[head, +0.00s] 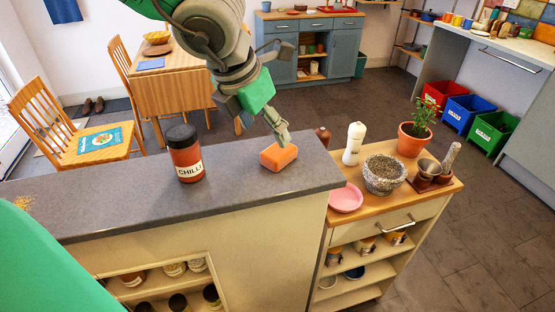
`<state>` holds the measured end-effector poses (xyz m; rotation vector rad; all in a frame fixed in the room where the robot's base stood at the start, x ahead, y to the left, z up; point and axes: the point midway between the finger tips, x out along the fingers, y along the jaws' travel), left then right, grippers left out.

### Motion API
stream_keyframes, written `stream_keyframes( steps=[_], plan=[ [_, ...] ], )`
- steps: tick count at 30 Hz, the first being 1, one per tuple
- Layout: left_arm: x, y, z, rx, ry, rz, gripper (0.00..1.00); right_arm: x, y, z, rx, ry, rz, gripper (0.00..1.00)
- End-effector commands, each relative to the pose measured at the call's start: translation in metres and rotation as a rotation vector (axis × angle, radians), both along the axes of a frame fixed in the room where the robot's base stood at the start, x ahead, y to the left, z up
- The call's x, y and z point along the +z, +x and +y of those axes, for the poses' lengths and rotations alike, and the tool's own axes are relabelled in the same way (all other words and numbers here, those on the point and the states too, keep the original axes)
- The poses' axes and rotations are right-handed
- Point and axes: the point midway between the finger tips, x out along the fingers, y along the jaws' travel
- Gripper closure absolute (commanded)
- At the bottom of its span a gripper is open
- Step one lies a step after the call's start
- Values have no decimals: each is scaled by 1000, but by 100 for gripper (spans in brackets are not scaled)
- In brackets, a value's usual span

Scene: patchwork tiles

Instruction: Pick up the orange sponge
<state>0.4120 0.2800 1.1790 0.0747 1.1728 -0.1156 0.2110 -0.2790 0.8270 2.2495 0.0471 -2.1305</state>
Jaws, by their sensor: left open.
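The orange sponge (278,157) lies on the grey countertop near its right end. My left gripper (277,128) reaches down from the top of the head view, just above and behind the sponge. It is open, and a fingertip shows close to the sponge's upper edge. I cannot tell whether it touches. Nothing is held in it. My right gripper is not in view.
A chilli jar (186,154) stands upright left of the sponge on the grey countertop (120,200). Right of it, a lower wooden cart holds a pink bowl (345,198), a white grinder (353,144), a stone mortar (383,175) and a potted plant (412,138).

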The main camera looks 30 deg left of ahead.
Motion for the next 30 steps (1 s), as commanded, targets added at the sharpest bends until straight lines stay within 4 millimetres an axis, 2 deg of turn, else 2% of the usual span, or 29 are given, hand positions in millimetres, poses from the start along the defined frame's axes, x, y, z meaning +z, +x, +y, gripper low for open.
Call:
stream_keyframes(
  steps=[1, 3, 8, 15, 18, 26, 27, 29, 30],
  plan=[
    [-10, 4, 0, 1, 2, 3, 36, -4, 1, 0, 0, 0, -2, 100],
    [-16, 7, -1, -1, 2, 2, 36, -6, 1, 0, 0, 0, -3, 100],
    [-22, 7, -3, -1, 3, -2, 36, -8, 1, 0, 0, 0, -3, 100],
    [-57, 20, -7, 0, 3, 1, 36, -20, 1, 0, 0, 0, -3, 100],
    [-66, 24, -8, 0, 2, 1, 36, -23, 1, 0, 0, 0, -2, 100],
    [-66, 24, -8, 0, 0, -3, 36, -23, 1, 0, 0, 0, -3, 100],
    [-66, 24, -8, 0, 0, -3, 40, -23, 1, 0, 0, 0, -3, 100],
    [-66, 24, -8, 0, 0, -3, 61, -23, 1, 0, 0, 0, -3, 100],
    [-66, 25, -8, 0, 0, -3, 75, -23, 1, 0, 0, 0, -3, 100]
  ],
)
